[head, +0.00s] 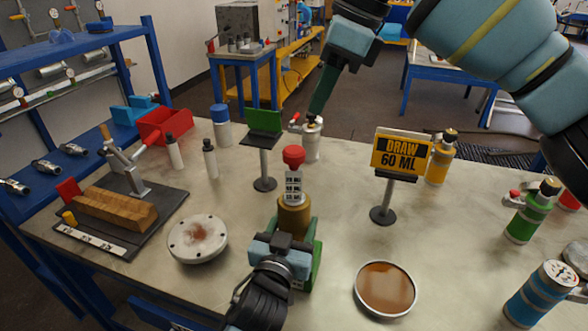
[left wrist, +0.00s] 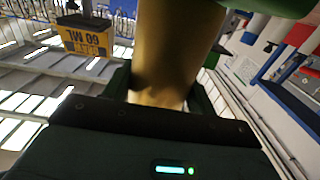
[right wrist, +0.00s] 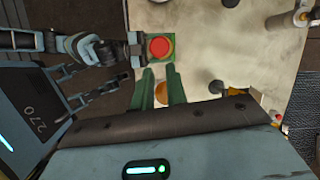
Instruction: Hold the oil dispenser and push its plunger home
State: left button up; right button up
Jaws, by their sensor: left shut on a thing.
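The oil dispenser (head: 293,215) stands upright near the front middle of the table, with a brass body. Its plunger is up: a white stem with printed marks (head: 293,188) shows under the red knob (head: 293,155). My left gripper (head: 287,250) is shut around the lower body. In the left wrist view the brass body (left wrist: 175,50) fills the space between the fingers. My right gripper (head: 317,110) hangs above and beyond the dispenser, fingers down, touching nothing. In the right wrist view its fingers (right wrist: 162,88) are apart, and the red knob (right wrist: 160,47) lies outside them.
A sign (head: 400,152) reads "DRAW 60 ML". A dish of brown oil (head: 385,288) is right of the dispenser; a round white flange (head: 197,238) is left. A green plate on a stand (head: 263,125) is behind. Bottles (head: 440,160) stand at the right.

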aim_at(294, 149)
jog(key=shift+s+a+m, duration=0.1)
jog(key=shift+a+m, duration=0.05)
jog(key=shift+m, duration=0.25)
jog(key=shift+c, duration=1.1)
jog(key=shift+s+a+f+m+t+h, duration=0.1)
jog(key=shift+a+m+t+h, duration=0.1)
jog(key=shift+m, duration=0.4)
jog(key=shift+s+a+f+m+t+h, duration=0.1)
jog(key=shift+a+m+t+h, duration=0.1)
jog(key=shift+m, duration=0.4)
grip_shut()
jog(key=shift+s+a+f+m+t+h, duration=0.15)
jog(key=shift+a+m+t+h, duration=0.1)
jog(key=shift+m, duration=0.8)
jog(key=shift+s+a+f+m+t+h, duration=0.15)
jog(key=shift+a+m, duration=0.05)
jog(key=shift+m, duration=0.9)
jog(key=shift+s+a+f+m+t+h, duration=0.15)
jog(key=shift+a+m+t+h, duration=0.1)
jog(key=shift+m, duration=0.8)
jog(key=shift+f, duration=0.1)
jog(key=shift+x, duration=2.9)
jog(key=shift+f, duration=0.1)
